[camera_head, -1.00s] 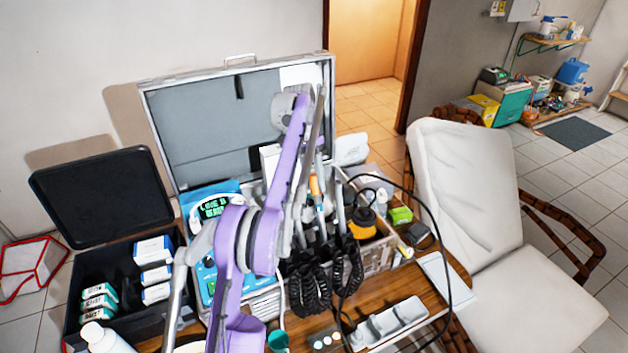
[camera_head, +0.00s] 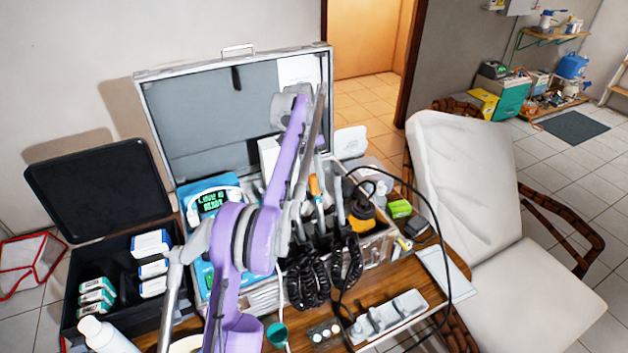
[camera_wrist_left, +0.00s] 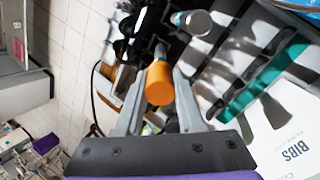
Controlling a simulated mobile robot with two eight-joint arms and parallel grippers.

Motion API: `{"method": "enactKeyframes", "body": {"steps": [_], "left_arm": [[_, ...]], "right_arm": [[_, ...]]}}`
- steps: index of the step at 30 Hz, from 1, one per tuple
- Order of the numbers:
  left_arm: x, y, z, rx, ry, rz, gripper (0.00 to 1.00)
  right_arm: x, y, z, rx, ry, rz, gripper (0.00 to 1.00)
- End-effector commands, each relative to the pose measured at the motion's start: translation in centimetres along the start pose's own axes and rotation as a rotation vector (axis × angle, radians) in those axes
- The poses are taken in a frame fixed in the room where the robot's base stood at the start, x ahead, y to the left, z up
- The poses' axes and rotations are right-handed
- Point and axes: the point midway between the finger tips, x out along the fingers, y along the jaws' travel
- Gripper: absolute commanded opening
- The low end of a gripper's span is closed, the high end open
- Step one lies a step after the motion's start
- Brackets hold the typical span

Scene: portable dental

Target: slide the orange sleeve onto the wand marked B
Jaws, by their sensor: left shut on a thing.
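The orange sleeve (camera_head: 314,186) is a short cylinder above the open metal case, beside the upright wands. In the left wrist view the sleeve (camera_wrist_left: 160,84) lies between the two fingers of my left gripper (camera_wrist_left: 160,92), which is shut on it. I cannot tell whether the sleeve is around that wand. Several wands (camera_head: 340,205) stand in the case's holder with black coiled cords. The letter B is not legible. My right gripper is not in view.
The raised lid (camera_head: 200,125) of the case stands behind my arm. A black box (camera_head: 70,320) with small cartons is at left. A blue device with a green display (camera_head: 210,201) sits beside the wands. A loose black cable arcs on the right; a grey tray (camera_head: 390,318) lies in front.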

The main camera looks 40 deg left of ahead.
Motion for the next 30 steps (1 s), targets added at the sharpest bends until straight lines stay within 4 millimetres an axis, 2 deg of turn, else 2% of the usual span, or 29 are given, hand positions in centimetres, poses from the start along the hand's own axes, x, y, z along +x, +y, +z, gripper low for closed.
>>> {"method": "enactKeyframes", "body": {"steps": [11, 12, 17, 26, 30], "left_arm": [[0.2, 0.0, 0.0, 0.000, 0.000, 0.000, 0.00], [0.2, 0.0, 0.0, 0.000, 0.000, 0.000, 0.43], [0.2, 0.0, 0.0, 0.000, 0.000, 0.000, 0.71], [0.1, 0.0, 0.0, 0.000, 0.000, 0.000, 0.72], [-1.1, 0.1, 0.0, 0.000, 0.001, 0.000, 0.72]], "right_arm": [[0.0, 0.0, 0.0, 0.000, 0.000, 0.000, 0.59], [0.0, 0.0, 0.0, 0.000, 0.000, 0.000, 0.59], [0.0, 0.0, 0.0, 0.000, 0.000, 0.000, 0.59], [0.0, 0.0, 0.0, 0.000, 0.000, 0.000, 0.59], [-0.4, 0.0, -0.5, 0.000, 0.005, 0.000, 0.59]]}}
